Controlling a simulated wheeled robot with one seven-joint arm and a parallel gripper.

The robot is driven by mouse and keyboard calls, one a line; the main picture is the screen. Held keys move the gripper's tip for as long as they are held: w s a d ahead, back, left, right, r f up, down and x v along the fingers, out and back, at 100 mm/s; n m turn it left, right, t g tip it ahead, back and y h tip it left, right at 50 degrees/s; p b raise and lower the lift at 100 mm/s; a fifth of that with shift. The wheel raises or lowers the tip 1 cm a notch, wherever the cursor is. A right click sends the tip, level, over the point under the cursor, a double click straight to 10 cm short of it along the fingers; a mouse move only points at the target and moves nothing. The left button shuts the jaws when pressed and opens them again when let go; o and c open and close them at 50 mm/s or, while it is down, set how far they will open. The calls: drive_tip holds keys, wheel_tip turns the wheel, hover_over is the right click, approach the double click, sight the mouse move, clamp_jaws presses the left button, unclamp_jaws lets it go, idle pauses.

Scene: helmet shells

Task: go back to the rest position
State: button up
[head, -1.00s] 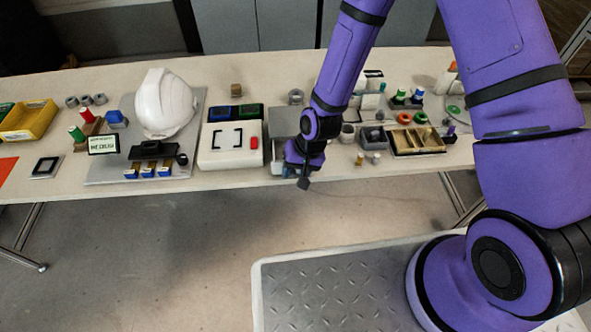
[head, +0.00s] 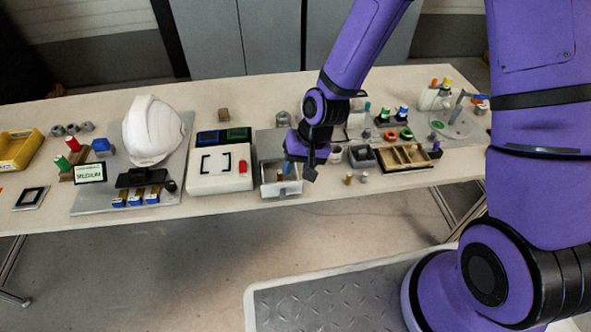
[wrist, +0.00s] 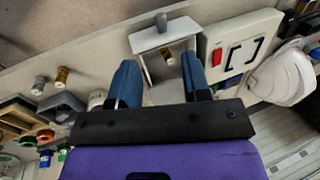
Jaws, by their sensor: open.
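My gripper (head: 298,170) is open and empty at the front of the table, in front of the grey unit. Its two blue fingers stand apart in the wrist view (wrist: 160,64). A light grey drawer-like box (head: 284,189) with a grey knob is just below and left of the gripper in the head view. A brass cylinder (wrist: 169,56) lies inside that box. The box also shows between and beyond the fingers in the wrist view (wrist: 147,62). From these views I cannot tell how high the fingers are above it.
Left of the box are a white case (head: 218,181) with a red switch and a white helmet (head: 152,130) on a grey plate (head: 90,203). To the right are a divided tray (head: 404,158), a grey bin (head: 362,156) and small cylinders (head: 348,179).

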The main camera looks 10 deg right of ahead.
idle(0.4)
drive_tip(key=d+r+t+h, duration=0.1)
drive_tip(key=d+r, duration=0.3)
drive_tip(key=r, duration=0.3)
drive_tip(key=s+d+r+t+h, duration=0.1)
drive_tip(key=d+r, duration=0.3)
drive_tip(key=r, duration=0.3)
drive_tip(key=d+r+t+h, duration=0.1)
drive_tip(key=d+r, duration=0.3)
drive_tip(key=r, duration=0.3)
drive_tip(key=s+d+r+t, duration=0.1)
drive_tip(key=s+d+r, duration=0.3)
drive_tip(key=s+r, duration=0.3)
drive_tip(key=s+d+r+t, duration=0.1)
drive_tip(key=s+d+r, duration=0.3)
drive_tip(key=s+r, duration=0.3)
drive_tip(key=shift+s+d+r+h, duration=0.3)
drive_tip(key=shift+s+d+r, duration=0.1)
drive_tip(key=shift+s, duration=0.5)
